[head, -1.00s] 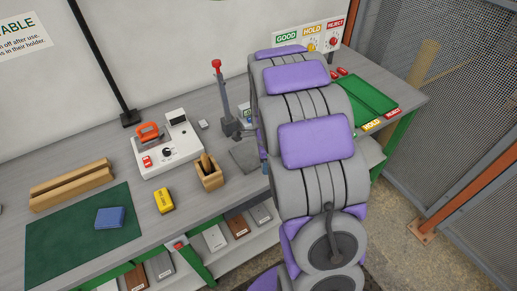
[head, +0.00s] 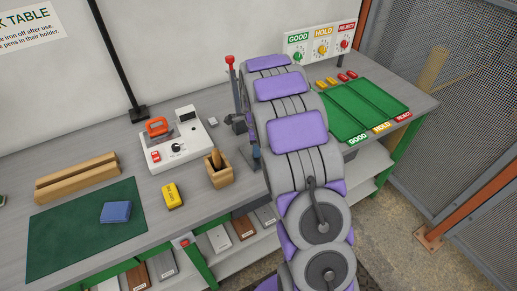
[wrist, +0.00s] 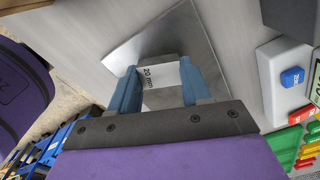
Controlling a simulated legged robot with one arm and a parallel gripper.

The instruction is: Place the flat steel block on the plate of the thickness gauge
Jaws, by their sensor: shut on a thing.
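My gripper (wrist: 158,80) shows in the wrist view with two blue fingers shut on the flat steel block (wrist: 157,68), a grey piece with a white "20 mm" label. The square steel plate (wrist: 195,38) of the thickness gauge lies under and beyond the block. I cannot tell whether the block touches the plate. In the head view, the gauge's red-knobbed lever (head: 230,62) and grey stand (head: 238,122) rise just left of my arm. My arm hides most of the gripper and the plate there.
Green sorting trays (head: 365,108) lie right of my arm. A grey-white unit with a blue button (wrist: 292,77) is right of the plate in the wrist view.

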